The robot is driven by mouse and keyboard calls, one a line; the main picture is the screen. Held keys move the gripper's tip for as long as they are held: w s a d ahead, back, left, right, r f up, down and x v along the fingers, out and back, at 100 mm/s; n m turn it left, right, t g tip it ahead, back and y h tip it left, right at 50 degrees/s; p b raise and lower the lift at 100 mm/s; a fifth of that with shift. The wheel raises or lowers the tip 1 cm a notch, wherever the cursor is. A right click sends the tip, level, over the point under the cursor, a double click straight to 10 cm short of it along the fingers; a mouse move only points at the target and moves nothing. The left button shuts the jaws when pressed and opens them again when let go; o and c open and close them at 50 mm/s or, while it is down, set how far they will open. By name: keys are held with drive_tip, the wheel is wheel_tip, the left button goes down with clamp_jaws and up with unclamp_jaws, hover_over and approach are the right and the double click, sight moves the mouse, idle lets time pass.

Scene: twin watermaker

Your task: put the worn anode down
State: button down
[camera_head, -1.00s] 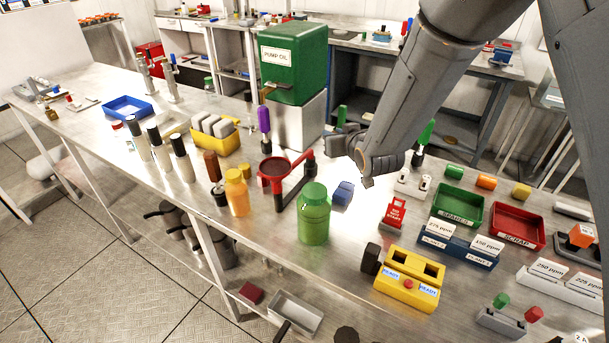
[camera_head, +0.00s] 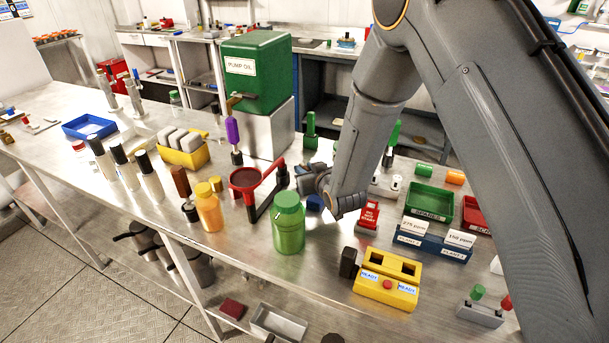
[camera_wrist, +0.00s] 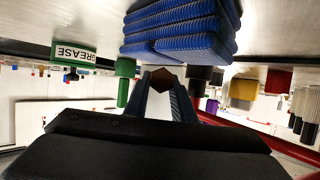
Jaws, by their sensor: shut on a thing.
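My gripper (camera_head: 314,180) reaches over the middle of the bench, pointing left, close to the blue ribbed stack (camera_head: 314,203). In the wrist view, which looks upside down, its blue fingers (camera_wrist: 163,82) are shut on a small dark brown, hexagonal-ended piece (camera_wrist: 163,77), which I take for the worn anode. The blue ribbed stack (camera_wrist: 180,30) lies close by there. In the head view the held piece cannot be made out. The red scrap tray (camera_head: 471,214) is partly behind my arm; the green spares tray (camera_head: 430,201) stands left of it.
A green can (camera_head: 288,225), a red-rimmed holder (camera_head: 245,180) and an orange bottle (camera_head: 208,210) stand left of my gripper. A yellow two-slot box (camera_head: 386,280) and a red sign block (camera_head: 368,217) stand to the right. Bare bench shows before the green can.

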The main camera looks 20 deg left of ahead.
drive_tip(key=shift+f, duration=1.25)
drive_tip(key=shift+f, duration=0.1)
drive_tip(key=c, duration=1.9)
unclamp_jaws()
drive_tip(key=shift+f, duration=0.1)
drive_tip(key=o, duration=0.4)
